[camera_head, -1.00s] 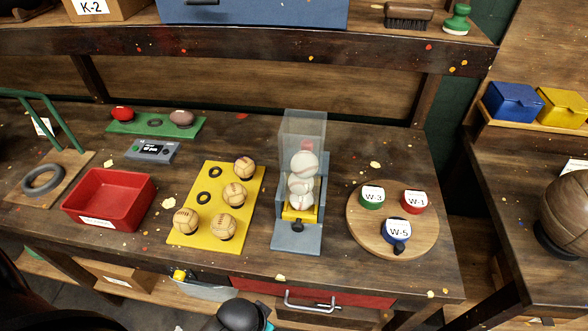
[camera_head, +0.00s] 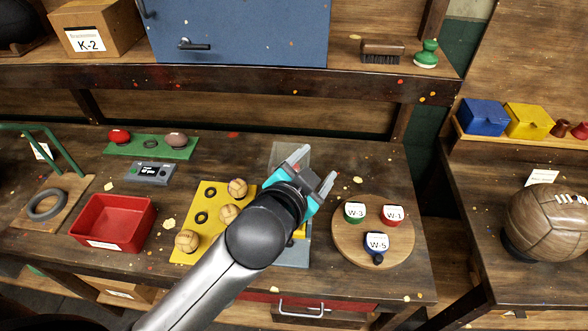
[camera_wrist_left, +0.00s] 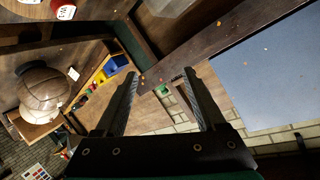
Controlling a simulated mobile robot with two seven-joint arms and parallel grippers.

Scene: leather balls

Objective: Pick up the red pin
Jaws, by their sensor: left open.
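A small red pin-shaped piece (camera_head: 580,131) stands at the right edge of the head view, on the wooden shelf beside a darker brownish-red one (camera_head: 560,128). Small reddish shapes also show beside the yellow box in the left wrist view, too small to tell apart. My left gripper (camera_head: 314,168) is open with nothing between its fingers. It is raised over the workbench, well to the left of the pins, and hides part of the clear ball dispenser. In the left wrist view the two fingers (camera_wrist_left: 160,76) are spread apart. My right gripper does not show.
A blue box (camera_head: 484,117) and a yellow box (camera_head: 528,120) stand left of the pins. A large brown ball (camera_head: 548,222) sits on the right bench below. A round board (camera_head: 345,245) with labelled pieces lies near my left gripper. The upper shelf (camera_head: 250,84) runs behind it.

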